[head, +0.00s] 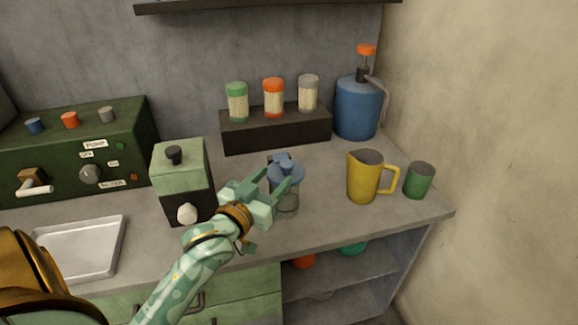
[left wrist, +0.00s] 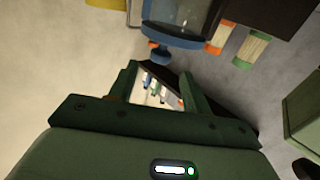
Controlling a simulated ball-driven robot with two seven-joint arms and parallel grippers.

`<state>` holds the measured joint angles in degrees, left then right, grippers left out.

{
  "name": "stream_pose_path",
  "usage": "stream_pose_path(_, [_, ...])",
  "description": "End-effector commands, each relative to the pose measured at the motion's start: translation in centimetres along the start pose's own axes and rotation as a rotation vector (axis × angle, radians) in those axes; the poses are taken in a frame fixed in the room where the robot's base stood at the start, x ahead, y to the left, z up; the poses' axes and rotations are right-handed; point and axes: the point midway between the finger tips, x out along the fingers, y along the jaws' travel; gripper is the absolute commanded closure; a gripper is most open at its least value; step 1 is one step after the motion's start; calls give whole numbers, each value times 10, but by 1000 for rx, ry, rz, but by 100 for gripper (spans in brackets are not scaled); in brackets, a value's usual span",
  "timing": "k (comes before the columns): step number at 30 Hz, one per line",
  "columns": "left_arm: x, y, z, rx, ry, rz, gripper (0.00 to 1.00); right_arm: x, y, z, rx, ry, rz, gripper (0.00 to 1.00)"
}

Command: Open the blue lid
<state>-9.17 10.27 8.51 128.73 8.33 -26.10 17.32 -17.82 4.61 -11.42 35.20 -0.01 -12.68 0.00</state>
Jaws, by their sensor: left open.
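The blue lid (head: 285,168) closes a clear glass jar (head: 288,203) standing upright near the middle of the counter. My left gripper (head: 277,180) is open beside the lid, its fingertips close to it. In the left wrist view, the scene is upside down. There the blue lid (left wrist: 172,42) and its small knob show just beyond the gap between the open fingers (left wrist: 158,70), with the glass jar (left wrist: 188,15) above it in the picture. I cannot tell whether a finger touches the lid. My right gripper is out of view.
A green grinder-like box (head: 183,165) stands left of the jar. A yellow pitcher (head: 362,180) and green cup (head: 420,181) stand to the right. Several spice jars sit on a dark riser (head: 276,132) behind, beside a blue pump bottle (head: 356,108). A metal tray (head: 80,250) lies at front left.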

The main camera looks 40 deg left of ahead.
Motion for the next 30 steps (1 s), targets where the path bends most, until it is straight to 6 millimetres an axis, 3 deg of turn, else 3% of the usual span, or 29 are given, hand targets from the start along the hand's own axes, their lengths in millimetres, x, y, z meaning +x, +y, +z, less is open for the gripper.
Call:
stream_pose_path(3, [29, 0, 3, 2, 0, 1, 52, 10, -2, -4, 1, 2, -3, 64])
stream_pose_path(9, [59, 0, 2, 0, -1, 0, 52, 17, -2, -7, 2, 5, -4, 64])
stream_pose_path(21, [68, 0, 1, 1, -2, 0, 52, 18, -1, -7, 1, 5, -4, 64])
stream_pose_path(27, [68, 0, 1, 1, -2, 0, 100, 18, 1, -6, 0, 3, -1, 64])
stream_pose_path(30, [68, 0, 0, 0, -2, 0, 100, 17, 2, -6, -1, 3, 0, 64])
